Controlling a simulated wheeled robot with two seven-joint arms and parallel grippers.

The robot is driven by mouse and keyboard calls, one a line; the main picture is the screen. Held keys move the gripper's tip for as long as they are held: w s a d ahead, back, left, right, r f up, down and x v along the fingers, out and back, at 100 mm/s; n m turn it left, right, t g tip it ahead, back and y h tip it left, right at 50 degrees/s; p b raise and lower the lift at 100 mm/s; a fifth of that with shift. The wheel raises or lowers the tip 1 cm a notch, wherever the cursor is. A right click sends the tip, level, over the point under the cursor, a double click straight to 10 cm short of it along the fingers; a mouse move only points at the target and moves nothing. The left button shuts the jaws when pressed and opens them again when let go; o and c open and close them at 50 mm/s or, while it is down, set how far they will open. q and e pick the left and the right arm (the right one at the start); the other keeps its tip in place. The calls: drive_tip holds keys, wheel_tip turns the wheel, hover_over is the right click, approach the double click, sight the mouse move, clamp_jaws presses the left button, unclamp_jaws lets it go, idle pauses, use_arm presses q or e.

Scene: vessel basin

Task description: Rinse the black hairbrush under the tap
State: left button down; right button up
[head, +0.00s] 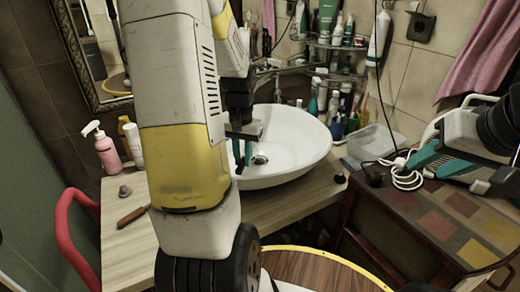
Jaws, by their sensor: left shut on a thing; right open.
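My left gripper (242,152), with teal fingers, points down over the left part of the white basin (305,150). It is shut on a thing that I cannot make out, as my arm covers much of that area. I cannot clearly pick out the black hairbrush anywhere. The tap is not visible; my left arm hides the back left of the basin.
The wooden counter (270,208) holds a pink pump bottle (106,151), a brown-handled item (133,215) and a small black knob (340,178). Bottles crowd the corner shelves (335,47). A clear tub (373,143) and white cable (400,177) lie right. A red chair (66,222) stands left.

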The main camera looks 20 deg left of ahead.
use_arm(q)
drive_tip(key=shift+w+a+f, duration=0.35)
drive_tip(key=shift+w+a, duration=0.65)
drive_tip(key=shift+w, duration=0.6)
drive_tip(key=shift+w+a+f, duration=0.4)
drive_tip(key=shift+w+a, duration=0.55)
drive_tip(key=shift+w, duration=0.7)
drive_tip(key=shift+w+a+f, duration=0.35)
drive_tip(key=shift+w+a, duration=0.65)
drive_tip(key=shift+w, duration=0.6)
